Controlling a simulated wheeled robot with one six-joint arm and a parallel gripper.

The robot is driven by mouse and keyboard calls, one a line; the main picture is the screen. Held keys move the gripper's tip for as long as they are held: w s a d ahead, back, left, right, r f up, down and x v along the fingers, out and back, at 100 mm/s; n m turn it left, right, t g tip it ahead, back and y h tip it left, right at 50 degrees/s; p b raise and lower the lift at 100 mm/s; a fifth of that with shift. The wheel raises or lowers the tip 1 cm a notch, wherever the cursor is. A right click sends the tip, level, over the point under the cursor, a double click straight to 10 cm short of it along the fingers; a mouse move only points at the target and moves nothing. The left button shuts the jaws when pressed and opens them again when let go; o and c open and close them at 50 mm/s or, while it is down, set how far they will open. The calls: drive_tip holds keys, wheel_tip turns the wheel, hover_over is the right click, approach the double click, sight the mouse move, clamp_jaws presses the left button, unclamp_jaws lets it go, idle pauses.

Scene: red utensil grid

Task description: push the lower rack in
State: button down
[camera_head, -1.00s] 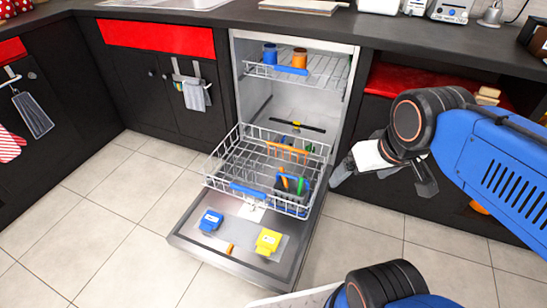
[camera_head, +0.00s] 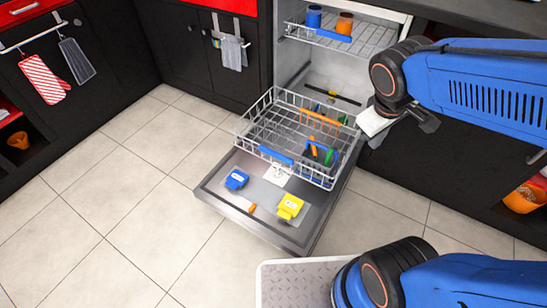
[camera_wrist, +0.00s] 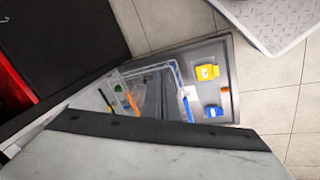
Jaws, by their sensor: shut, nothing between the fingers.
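The lower rack (camera_head: 262,128) is a white wire basket pulled out over the open dishwasher door (camera_head: 240,205). It has a blue front handle (camera_head: 276,155) and holds an orange item (camera_head: 320,117) and a dark basket with green and orange utensils. The wrist view shows part of the rack (camera_wrist: 180,75) beyond a dark edge. My gripper (camera_head: 390,135) is shut and empty, at the right of the dishwasher opening, near the rack's rear right side in the picture. I cannot tell whether it touches anything.
The upper rack (camera_head: 375,37) holds a blue cup (camera_head: 314,16) and an orange cup (camera_head: 344,23). A blue block (camera_head: 237,180) and a yellow block (camera_head: 290,207) lie on the door. Dark cabinets flank the dishwasher. The tiled floor (camera_head: 110,215) at left is clear.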

drive_tip(key=w+a+f+n+t+h, duration=0.1)
drive_tip(key=w+a+f+n+h, duration=0.3)
drive_tip(key=w+a+f+n, duration=0.75)
drive_tip(key=w+a+f+n+t, duration=0.2)
drive_tip(key=a+f+n, duration=0.55)
drive_tip(key=a, duration=0.35)
drive_tip(key=n+t, duration=0.2)
drive_tip(key=n, duration=0.3)
approach(277, 157)
drive_tip(key=shift+y, duration=0.4)
drive_tip(key=shift+d+x, duration=0.25)
drive_tip(key=shift+x, duration=2.5)
drive_tip(key=shift+w+r, duration=0.1)
drive_tip(key=shift+r, duration=0.05)
